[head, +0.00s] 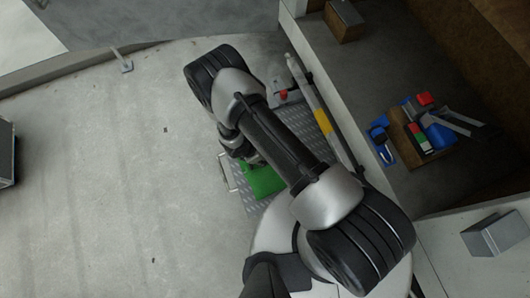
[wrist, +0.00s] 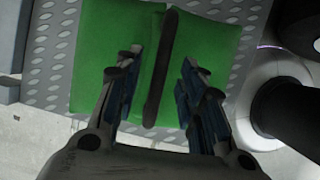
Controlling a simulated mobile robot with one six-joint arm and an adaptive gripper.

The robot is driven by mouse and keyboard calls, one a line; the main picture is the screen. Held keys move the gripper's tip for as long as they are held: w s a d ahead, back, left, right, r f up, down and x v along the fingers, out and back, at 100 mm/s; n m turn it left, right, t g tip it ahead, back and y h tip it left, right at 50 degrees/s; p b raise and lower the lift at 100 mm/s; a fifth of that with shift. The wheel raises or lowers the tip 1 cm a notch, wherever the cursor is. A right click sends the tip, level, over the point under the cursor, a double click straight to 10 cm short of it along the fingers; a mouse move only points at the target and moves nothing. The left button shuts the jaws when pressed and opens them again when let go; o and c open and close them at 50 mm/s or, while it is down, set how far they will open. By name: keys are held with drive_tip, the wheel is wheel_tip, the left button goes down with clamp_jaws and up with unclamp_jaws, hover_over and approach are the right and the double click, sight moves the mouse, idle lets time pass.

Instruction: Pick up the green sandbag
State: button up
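The green sandbag (head: 264,182) lies on a grey diamond-plate surface (head: 225,158), partly hidden under my arm in the head view. In the wrist view the sandbag (wrist: 105,50) shows as two green halves with a dark strap (wrist: 160,70) along the middle. My gripper (wrist: 155,75) is open over the sandbag, with one finger on each side of the strap. The fingers look apart from the strap. I cannot tell whether they touch the bag. In the head view my gripper is mostly hidden by my arm.
A small red object (head: 283,95) is on the plate's far end. A pole with a yellow band (head: 322,122) runs along the plate's right side. Further right, a brown board (head: 408,150) holds several coloured items. A grey box (head: 497,234) stands at lower right. The floor at left is clear.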

drive_tip(key=x, duration=0.2)
drive_tip(key=shift+d+f, duration=0.1)
drive_tip(key=shift+f, duration=0.15)
drive_tip(key=shift+f+b, duration=0.2)
drive_tip(key=shift+b, duration=0.3)
drive_tip(key=shift+c, duration=0.2)
clamp_jaws()
idle(0.4)
idle(0.6)
drive_tip(key=shift+w, duration=0.1)
